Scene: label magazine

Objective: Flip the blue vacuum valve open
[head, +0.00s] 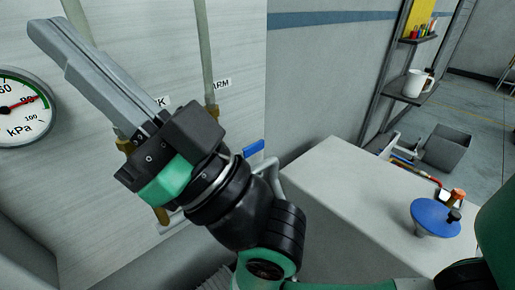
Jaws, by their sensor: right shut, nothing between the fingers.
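A blue lever (254,147) shows just right of my right gripper's wrist, against the pale wall panel (240,60); I take it as the blue valve's handle. The valve body is hidden behind my arm, so I cannot tell its position. My right gripper (50,38) is shut and empty. Its grey fingers point to the upper left in front of the panel, with the tips well away from the blue lever. My left gripper is not in view.
A kPa gauge (18,108) is at the left. Pipes (204,50) with brass fittings run down the panel past partly hidden labels. A white-topped block (350,200) at right carries a blue disc (435,216). A mug (416,83) stands on a shelf behind.

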